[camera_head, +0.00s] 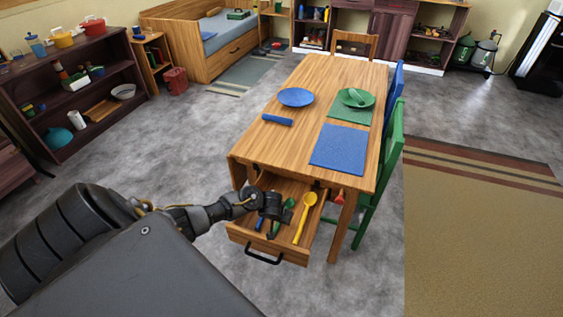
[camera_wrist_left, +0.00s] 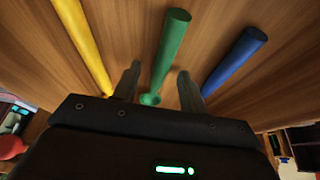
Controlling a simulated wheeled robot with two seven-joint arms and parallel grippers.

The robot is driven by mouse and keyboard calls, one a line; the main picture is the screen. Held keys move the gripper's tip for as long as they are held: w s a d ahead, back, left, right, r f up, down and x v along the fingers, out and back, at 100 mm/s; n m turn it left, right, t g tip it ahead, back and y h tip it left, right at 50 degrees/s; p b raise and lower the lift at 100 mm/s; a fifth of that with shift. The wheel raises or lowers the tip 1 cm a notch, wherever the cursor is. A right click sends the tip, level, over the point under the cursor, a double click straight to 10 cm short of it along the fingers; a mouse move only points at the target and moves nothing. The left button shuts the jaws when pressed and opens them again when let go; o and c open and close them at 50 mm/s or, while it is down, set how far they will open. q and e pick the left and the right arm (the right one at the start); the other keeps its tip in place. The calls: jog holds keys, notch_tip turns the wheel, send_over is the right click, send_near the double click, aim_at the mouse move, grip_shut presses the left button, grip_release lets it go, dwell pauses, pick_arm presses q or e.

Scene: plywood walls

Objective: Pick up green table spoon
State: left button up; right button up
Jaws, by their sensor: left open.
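The green table spoon (camera_head: 289,203) lies in the open drawer (camera_head: 291,254) at the front of the wooden table. In the head view my left gripper (camera_head: 279,213) is over the drawer and hides part of this spoon. In the left wrist view the green handle (camera_wrist_left: 171,48) runs between the two spread fingers of my left gripper (camera_wrist_left: 159,88). The fingers are open, one on each side of the handle. I cannot tell whether they touch it. My right gripper is not in view.
A yellow spoon (camera_head: 306,212) lies right of the green one in the drawer. A blue handle (camera_wrist_left: 236,60) lies on the other side. The drawer walls are close around. Plates and mats are on the table (camera_head: 276,146), and a green chair (camera_head: 386,170) stands at its right.

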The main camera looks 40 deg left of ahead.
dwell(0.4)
pick_arm(q)
grip_shut()
